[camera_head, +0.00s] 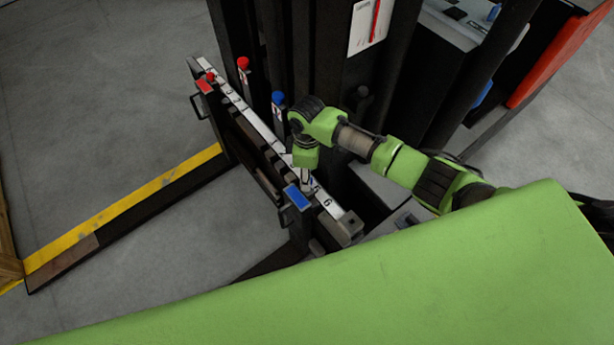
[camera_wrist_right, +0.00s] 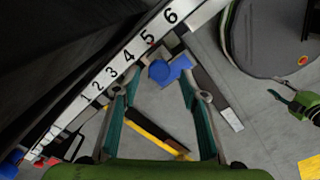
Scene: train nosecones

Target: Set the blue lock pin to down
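The blue lock pin's round blue knob (camera_wrist_right: 160,72) shows in the right wrist view beside a blue plate (camera_wrist_right: 178,68), near the 5 and 6 of the number scale. A gap shows between the fingers and the knob. My left gripper is not in view.
The carriage bar carries a white number scale (camera_head: 253,119). A red plate with a red knob (camera_head: 210,76) is at its far end. A red-topped lever (camera_head: 243,64) and a blue-topped lever (camera_head: 278,97) stand behind the bar. A fork with a yellow edge (camera_head: 140,201) extends left over open floor.

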